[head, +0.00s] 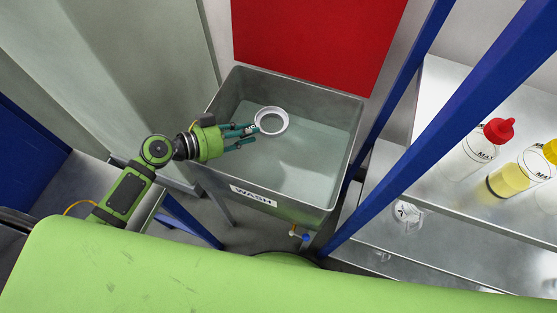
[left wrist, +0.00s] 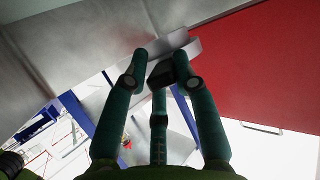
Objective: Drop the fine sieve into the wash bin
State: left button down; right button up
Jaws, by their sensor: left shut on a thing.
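The fine sieve (head: 271,121) is a pale ring with a rim, held at the fingertips of my left gripper (head: 250,131). In the head view it appears over the wash bin (head: 335,190), a grey basin labelled WASH on its front. My left gripper is shut on the sieve's near left edge. In the left wrist view the teal fingers (left wrist: 160,75) close around a dark piece joined to the grey sieve rim (left wrist: 180,45). The exact height of the sieve above the bin floor is hard to tell. My right gripper is not in view.
A red panel (head: 315,40) stands behind the bin. Blue posts (head: 385,130) and a metal shelf (head: 440,150) are to the right. The shelf holds a red-capped bottle (head: 478,150) and a yellow-filled bottle (head: 520,177). The bin's interior looks empty below the sieve.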

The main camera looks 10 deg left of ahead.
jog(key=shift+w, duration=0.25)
pick_arm(q)
jog(key=c, duration=0.9)
grip_release()
notch_tip(320, 180, up, 10)
jog(key=shift+f, duration=0.1)
